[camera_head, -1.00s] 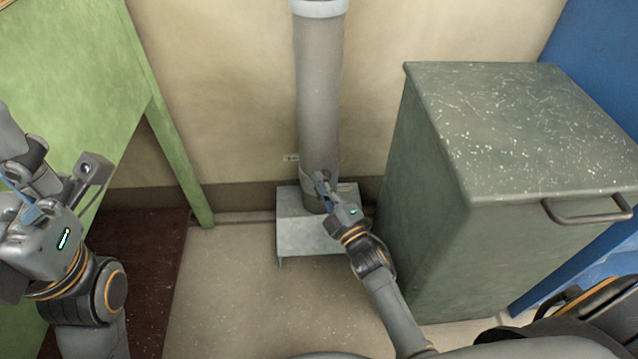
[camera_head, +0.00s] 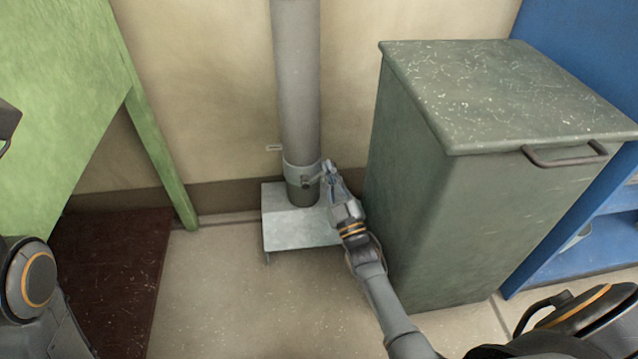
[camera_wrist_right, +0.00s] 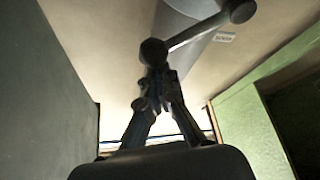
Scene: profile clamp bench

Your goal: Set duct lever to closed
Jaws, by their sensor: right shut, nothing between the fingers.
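The grey vertical duct (camera_head: 298,85) stands against the wall, with a collar (camera_head: 300,172) near its foot. The lever, a thin rod with a round knob (camera_wrist_right: 153,51), shows clearly in the right wrist view; its other end is a round pivot (camera_wrist_right: 240,11) at the duct. In the head view the lever (camera_head: 312,180) is small and points right from the collar. My right gripper (camera_head: 329,168) is shut and empty at the duct's right side. In the wrist view its fingertips (camera_wrist_right: 159,82) are close by the knob; contact is unclear.
A large grey-green cabinet (camera_head: 430,190) stands close to the right of my right arm. The floor in front is clear.

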